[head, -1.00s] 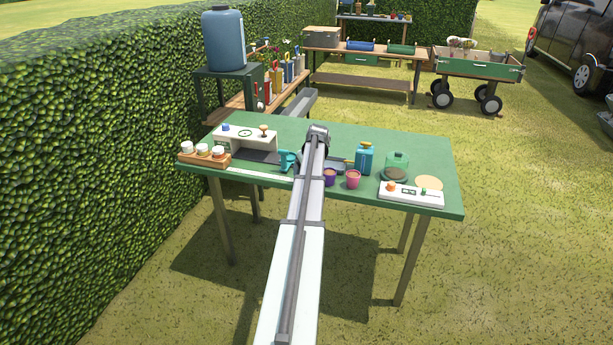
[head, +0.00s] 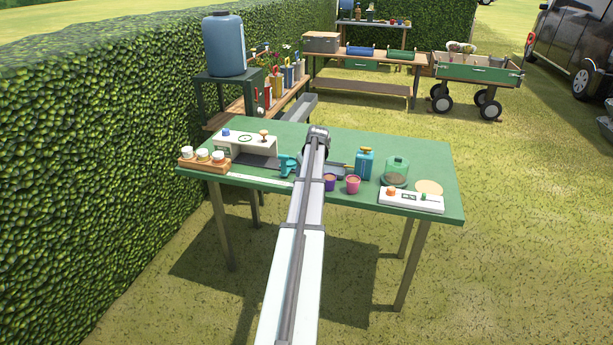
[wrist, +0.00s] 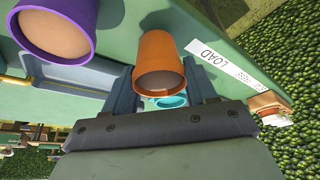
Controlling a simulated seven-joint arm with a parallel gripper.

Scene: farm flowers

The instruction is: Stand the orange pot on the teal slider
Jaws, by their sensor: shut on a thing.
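The orange pot (wrist: 160,60) is between the two fingers of my gripper (wrist: 163,78) in the wrist view, with its rim facing the camera and a brown fill inside. My gripper is shut on it. In the head view my arm hides the pot and the fingers. A teal piece (head: 287,164), which seems to be the slider, is on the table just left of my arm. Part of it also shows just beyond the pot in the wrist view (wrist: 172,101). I cannot tell whether pot and teal piece touch.
A purple pot (head: 330,182) and a pink pot (head: 353,184) stand right of my arm. The purple pot is close to my gripper in the wrist view (wrist: 55,28). A white strip marked LOAD (wrist: 232,66) lies nearby. A blue bottle (head: 365,164) stands further right.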

